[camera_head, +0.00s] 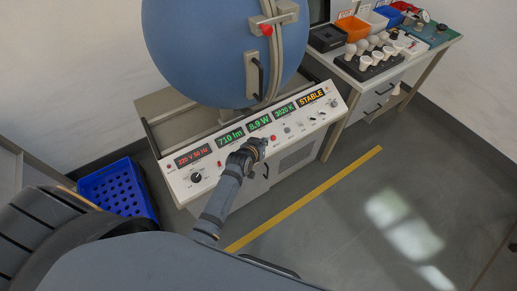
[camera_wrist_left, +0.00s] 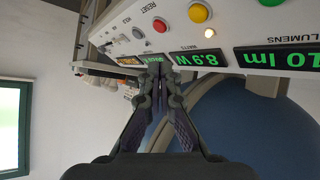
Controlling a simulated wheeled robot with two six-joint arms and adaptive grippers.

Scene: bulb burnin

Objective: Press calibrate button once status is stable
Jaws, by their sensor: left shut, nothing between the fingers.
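The white control panel (camera_head: 182,183) slopes at the front of the bench. Its status display (camera_head: 311,97) reads STABLE in yellow letters. My left gripper (camera_head: 259,145) is shut and empty, close over the panel's front middle part. In the left wrist view the shut fingertips (camera_wrist_left: 158,65) are in front of the displays, near a row of coloured buttons. I cannot make out a calibrate label. Whether the fingertips touch the panel is unclear. My right gripper is not in view.
A large blue sphere (camera_head: 200,50) with a latch stands behind the panel. A blue crate (camera_head: 117,190) sits on the floor at left. A side table at right holds bulbs in a dark rack (camera_head: 377,68) and coloured bins (camera_head: 353,28). Floor in front is clear.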

